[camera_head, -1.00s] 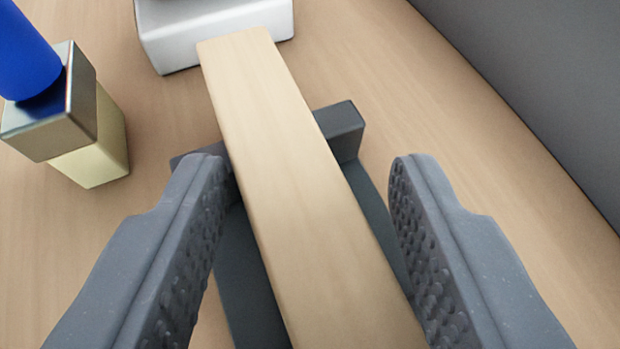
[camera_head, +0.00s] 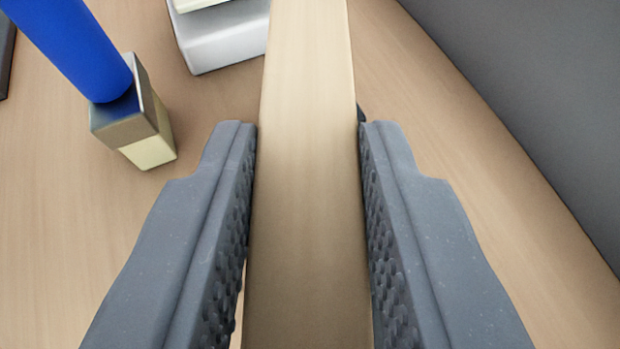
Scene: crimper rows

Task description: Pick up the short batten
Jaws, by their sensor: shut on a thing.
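The batten (camera_head: 308,120) is a pale wooden bar that runs up the middle of the view, its far end cut off by the top edge. My gripper (camera_head: 308,130) is shut on it, with one dark grey textured finger against each long side. The batten appears large and close to the camera. Its near end runs out of the bottom of the view, so I cannot see its full length.
A block (camera_head: 135,125) with a metal top and cream base stands at the left, with a blue cylinder (camera_head: 75,45) rising from it. A white-grey block (camera_head: 222,40) stands behind, left of the batten. A grey wall (camera_head: 540,90) bounds the right. Bare wooden surface (camera_head: 60,220) lies left.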

